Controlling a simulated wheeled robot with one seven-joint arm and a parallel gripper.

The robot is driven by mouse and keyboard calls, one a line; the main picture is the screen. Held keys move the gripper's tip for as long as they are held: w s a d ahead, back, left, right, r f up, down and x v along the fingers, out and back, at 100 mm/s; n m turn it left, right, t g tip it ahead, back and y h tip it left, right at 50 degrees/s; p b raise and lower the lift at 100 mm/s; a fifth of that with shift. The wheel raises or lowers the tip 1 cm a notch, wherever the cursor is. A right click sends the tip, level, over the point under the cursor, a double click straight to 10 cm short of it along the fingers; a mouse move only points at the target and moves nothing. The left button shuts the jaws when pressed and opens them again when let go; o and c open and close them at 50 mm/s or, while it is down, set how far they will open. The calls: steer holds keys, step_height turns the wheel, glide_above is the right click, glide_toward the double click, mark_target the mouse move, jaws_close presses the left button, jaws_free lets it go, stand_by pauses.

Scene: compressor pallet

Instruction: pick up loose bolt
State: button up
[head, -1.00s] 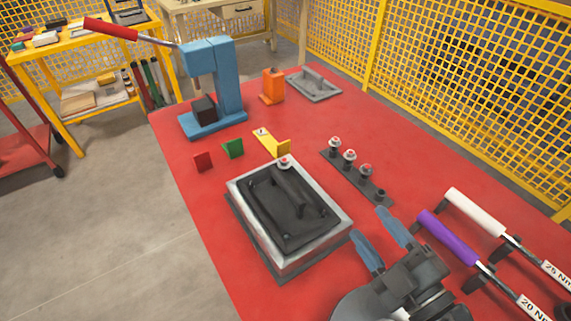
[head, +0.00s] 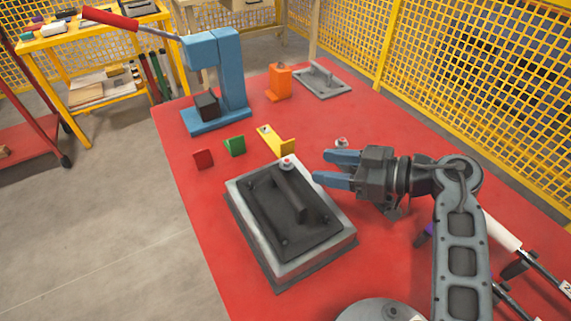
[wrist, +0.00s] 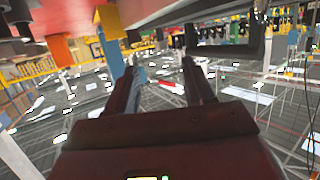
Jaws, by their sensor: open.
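A small bolt with a pale, reddish-marked head (head: 287,163) stands at the far corner of the grey metal block with a black top (head: 243,205). My gripper (head: 324,167) points left with its two blue fingers apart and empty. Its fingertips are a short way to the right of that bolt, with a gap between. Another bolt head (head: 341,142) shows just behind my gripper; the rack under it is hidden by the gripper and arm. In the wrist view my two fingers (wrist: 160,68) are spread with nothing clear between them; no bolt can be made out there.
The red table (head: 215,240) also holds a blue press (head: 231,75), an orange block (head: 279,82), a grey tray (head: 322,86), and yellow (head: 272,139), green (head: 235,146) and red (head: 203,158) brackets. Torque tools (head: 502,230) lie right, partly behind my arm. Yellow mesh fencing (head: 480,90) stands behind.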

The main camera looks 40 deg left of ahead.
mark_target(291, 163)
steer(key=x, duration=0.7)
steer(key=shift+s+a+f, duration=0.15)
steer(key=shift+a+f, duration=0.05)
steer(key=c, duration=0.9)
steer(key=shift+c, duration=0.3)
steer(key=shift+r, duration=0.15)
